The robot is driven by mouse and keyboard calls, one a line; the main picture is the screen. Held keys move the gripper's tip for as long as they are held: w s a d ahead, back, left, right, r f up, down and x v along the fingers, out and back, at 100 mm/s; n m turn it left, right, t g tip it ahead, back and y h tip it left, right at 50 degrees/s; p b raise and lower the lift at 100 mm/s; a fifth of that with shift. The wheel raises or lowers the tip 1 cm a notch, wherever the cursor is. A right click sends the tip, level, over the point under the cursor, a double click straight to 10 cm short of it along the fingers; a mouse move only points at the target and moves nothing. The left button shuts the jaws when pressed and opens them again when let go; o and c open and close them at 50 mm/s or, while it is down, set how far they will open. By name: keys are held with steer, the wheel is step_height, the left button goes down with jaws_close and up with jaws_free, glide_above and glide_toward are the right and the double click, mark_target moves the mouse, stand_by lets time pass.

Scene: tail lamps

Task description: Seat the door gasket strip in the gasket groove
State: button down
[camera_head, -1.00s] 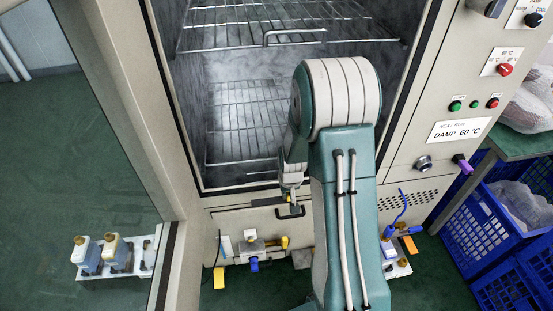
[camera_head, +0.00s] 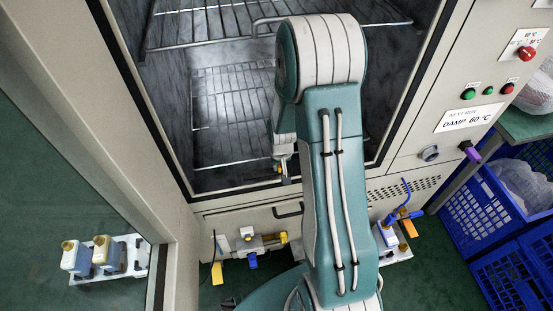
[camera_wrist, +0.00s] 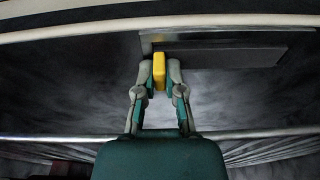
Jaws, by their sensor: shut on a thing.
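My gripper (camera_wrist: 159,78) is shut on a small yellow block in the wrist view (camera_wrist: 159,71). Whether this block is part of the door gasket strip I cannot tell. A long grey bar-like piece (camera_wrist: 272,57) lies just beyond and right of the block; whether they join is unclear. In the head view my gripper (camera_head: 281,178) is small, at the lower edge of the cabinet opening, partly hidden by my arm. A dark border (camera_head: 228,190) runs around the opening; I cannot make out the gasket groove in it.
Wire racks (camera_head: 225,102) stand inside the open cabinet. The open door (camera_head: 80,90) is at left. Below are a black handle (camera_head: 287,210) and a valve with yellow and blue parts (camera_head: 252,243).

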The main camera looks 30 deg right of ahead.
steer(key=shift+a, duration=0.3)
steer(key=c, duration=0.7)
jaws_free()
steer(key=shift+a, duration=0.1)
steer(key=shift+c, duration=0.2)
steer(key=shift+d, duration=0.2)
steer(key=shift+d, duration=0.1)
steer(key=s+a+r+n+t, duration=0.1)
steer(key=s+a+r, duration=0.2)
steer(key=r, duration=0.5)
steer(key=s+a+r, duration=0.2)
steer(key=s+r, duration=0.1)
steer(key=r, duration=0.6)
steer(key=s+a+r+n+t, duration=0.1)
steer(key=s+a+r, duration=0.2)
steer(key=r, duration=0.5)
steer(key=s+a+r+t, duration=0.1)
steer(key=s+a+r, duration=0.1)
steer(key=s, duration=0.3)
steer(key=s+a+r+n+t, duration=0.1)
steer(key=s+a+r, duration=0.2)
steer(key=s+r, duration=0.1)
steer(key=shift+s+r, duration=0.2)
steer(key=shift+s, duration=0.4)
